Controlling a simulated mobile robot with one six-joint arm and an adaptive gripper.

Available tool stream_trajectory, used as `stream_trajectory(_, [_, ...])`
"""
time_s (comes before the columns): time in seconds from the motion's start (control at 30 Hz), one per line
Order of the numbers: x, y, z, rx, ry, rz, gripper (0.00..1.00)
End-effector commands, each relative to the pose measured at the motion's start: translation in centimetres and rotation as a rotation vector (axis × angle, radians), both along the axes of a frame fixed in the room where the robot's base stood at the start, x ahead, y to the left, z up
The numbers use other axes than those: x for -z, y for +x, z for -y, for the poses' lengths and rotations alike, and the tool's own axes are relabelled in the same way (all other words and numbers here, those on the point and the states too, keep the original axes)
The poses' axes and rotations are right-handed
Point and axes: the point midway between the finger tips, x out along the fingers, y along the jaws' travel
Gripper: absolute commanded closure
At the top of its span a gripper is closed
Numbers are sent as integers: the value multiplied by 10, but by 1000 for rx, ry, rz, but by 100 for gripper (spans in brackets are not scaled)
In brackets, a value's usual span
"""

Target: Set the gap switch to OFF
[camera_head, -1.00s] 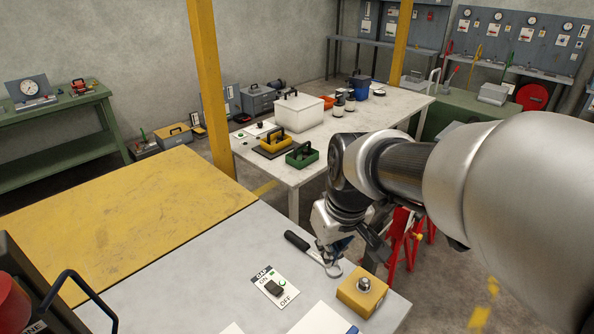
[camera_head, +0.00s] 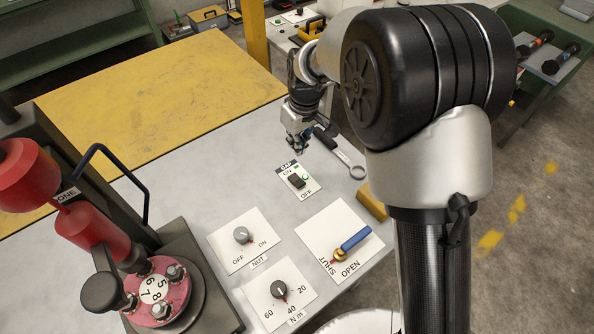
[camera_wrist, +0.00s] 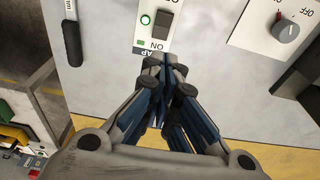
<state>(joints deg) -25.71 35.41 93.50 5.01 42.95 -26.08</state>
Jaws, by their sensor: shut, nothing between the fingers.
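The gap switch (camera_head: 297,182) is a dark rocker on a white plate marked GAP, ON and OFF, with a green lamp (camera_head: 306,177) beside it. Which way the rocker is tipped is hard to tell. In the wrist view the rocker (camera_wrist: 163,22) and the green lamp (camera_wrist: 145,19) show at the top, with the ON end toward my gripper and the OFF end out of frame. My gripper (camera_head: 301,150) is shut and empty, near the plate's GAP/ON end. In the wrist view its fingertips (camera_wrist: 166,66) overlap the GAP lettering; contact is unclear.
A wrench (camera_head: 345,158) lies right of the plate, near a yellow block (camera_head: 371,203). In front are the NUT knob (camera_head: 242,235), the N m knob (camera_head: 279,289) and the blue-handled OPEN/SHUT lever (camera_head: 355,238). A red-and-black machine (camera_head: 85,235) stands left.

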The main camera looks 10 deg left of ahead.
Motion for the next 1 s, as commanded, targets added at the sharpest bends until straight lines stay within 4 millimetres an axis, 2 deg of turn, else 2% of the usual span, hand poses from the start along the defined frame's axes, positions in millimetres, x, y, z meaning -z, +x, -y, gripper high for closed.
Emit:
stream_trajectory(0.13, [6,0,0,1,-1,-2,100])
stream_trajectory(0.27, [23,1,-2,1,-1,-3,100])
stream_trajectory(0.7, [112,8,-9,3,-1,-3,100])
stream_trajectory(0.83, [127,4,-5,2,-1,-2,100])
stream_trajectory(1.0, [136,2,-2,2,-1,-1,100])
